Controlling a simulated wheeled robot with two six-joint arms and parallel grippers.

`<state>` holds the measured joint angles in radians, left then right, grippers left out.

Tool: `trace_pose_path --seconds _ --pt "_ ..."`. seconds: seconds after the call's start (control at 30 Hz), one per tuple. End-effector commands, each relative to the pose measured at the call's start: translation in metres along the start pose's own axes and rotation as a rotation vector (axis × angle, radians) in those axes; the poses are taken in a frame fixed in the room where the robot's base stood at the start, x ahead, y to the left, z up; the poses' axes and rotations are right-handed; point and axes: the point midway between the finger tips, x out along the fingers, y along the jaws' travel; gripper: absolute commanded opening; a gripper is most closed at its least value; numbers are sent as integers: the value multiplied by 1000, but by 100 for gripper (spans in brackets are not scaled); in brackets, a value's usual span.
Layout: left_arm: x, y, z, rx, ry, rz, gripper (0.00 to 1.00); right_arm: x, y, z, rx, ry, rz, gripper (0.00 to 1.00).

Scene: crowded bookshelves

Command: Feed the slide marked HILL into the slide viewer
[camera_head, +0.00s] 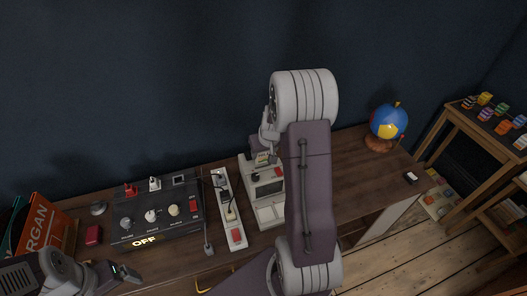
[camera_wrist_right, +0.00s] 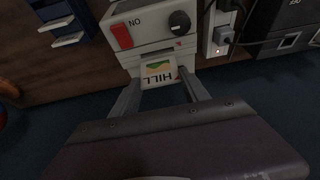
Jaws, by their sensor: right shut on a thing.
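The slide viewer (camera_head: 270,214) stands on the desk, a pale box with a dark screen. In the right wrist view the viewer (camera_wrist_right: 150,33) shows a red switch and a black knob. My right gripper (camera_wrist_right: 160,80) is shut on the slide marked HILL (camera_wrist_right: 157,69), a white square with a small green and orange picture. The slide's far edge is right against the viewer's near side; I cannot tell whether it is inside a slot. In the head view my right gripper (camera_head: 263,158) is over the viewer's back end. My left gripper (camera_head: 126,273) is at lower left; its jaws are unclear.
A power strip (camera_head: 231,212) with plugs lies left of the viewer. A black control box (camera_head: 155,213) reading OFF is further left, near an orange book (camera_head: 38,228). A globe (camera_head: 388,122) stands at right. The desk between viewer and globe is mostly clear.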

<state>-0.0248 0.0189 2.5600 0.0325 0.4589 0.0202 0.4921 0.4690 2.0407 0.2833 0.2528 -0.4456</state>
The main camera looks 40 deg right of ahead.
Motion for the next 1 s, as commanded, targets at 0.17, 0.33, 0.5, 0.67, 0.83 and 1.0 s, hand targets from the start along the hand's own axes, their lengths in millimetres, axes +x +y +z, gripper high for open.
trace_pose_path --seconds 0.17,0.33,0.5,0.67,0.83,1.0 --pt "21 0 2 0 0 0 91 21 0 9 1 0 0 16" --pt "38 -1 4 0 0 0 91 36 0 15 1 0 0 16" --pt "46 -1 5 0 0 0 91 44 0 18 1 0 0 16" --pt "45 -1 5 0 0 0 91 43 0 18 1 0 0 16" --pt "45 -1 5 0 0 0 91 43 0 18 1 0 0 16" --pt "45 -1 5 0 0 0 91 43 0 18 1 0 0 59"
